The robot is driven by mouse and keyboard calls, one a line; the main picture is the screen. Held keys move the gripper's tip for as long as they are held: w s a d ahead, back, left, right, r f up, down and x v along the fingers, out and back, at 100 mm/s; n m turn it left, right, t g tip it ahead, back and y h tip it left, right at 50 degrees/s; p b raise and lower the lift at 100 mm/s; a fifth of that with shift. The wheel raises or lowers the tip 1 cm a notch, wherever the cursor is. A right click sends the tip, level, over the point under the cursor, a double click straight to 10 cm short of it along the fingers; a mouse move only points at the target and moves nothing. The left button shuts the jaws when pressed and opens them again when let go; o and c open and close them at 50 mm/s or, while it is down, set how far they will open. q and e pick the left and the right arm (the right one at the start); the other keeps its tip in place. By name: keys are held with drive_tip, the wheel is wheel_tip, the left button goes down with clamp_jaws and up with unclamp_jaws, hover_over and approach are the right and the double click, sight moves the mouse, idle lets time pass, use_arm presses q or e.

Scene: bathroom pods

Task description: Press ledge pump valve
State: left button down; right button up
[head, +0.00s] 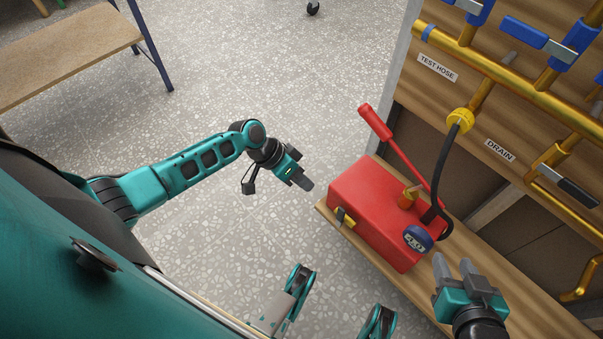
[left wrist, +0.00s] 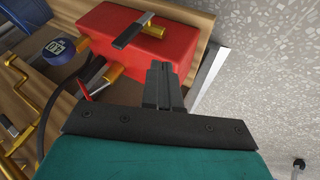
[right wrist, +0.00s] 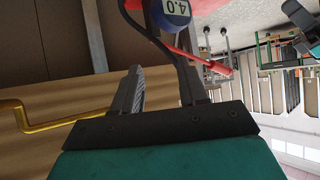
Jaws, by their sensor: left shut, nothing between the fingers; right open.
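The red pump (head: 372,215) stands on the wooden ledge (head: 440,295), with a red handle (head: 385,135) slanting up from it. Its valve (head: 345,217), a dark lever on a yellow fitting, is on the pump side facing me. In the left wrist view the valve lever (left wrist: 132,32) lies across the red body. A round blue gauge (head: 417,239) reads about 4.0. My left gripper (head: 308,185) is shut and empty, to the left of the pump and apart from the valve. My right gripper (head: 456,268) is open and empty, right of the gauge, near the ledge.
A wooden panel with brass pipes (head: 500,75), blue-handled valves and labels TEST HOSE and DRAIN rises behind the ledge. A black hose (head: 458,160) runs from the pump to a yellow fitting (head: 460,118). A bench (head: 65,45) stands far left. Open speckled floor lies left of the ledge.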

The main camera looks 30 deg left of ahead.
sight(340, 218)
use_arm(q)
drive_tip(key=d+f+b, duration=0.1)
drive_tip(key=d+f, duration=0.3)
drive_tip(key=d, duration=0.3)
drive_tip(key=shift+f, duration=0.3)
use_arm(e)
drive_tip(key=shift+w+a+f, duration=0.2)
drive_tip(key=shift+w+a, duration=0.05)
drive_tip(key=shift+a, duration=0.25)
use_arm(q)
drive_tip(key=shift+s, duration=0.1)
use_arm(e)
drive_tip(key=shift+f, duration=0.2)
drive_tip(key=shift+r, duration=0.1)
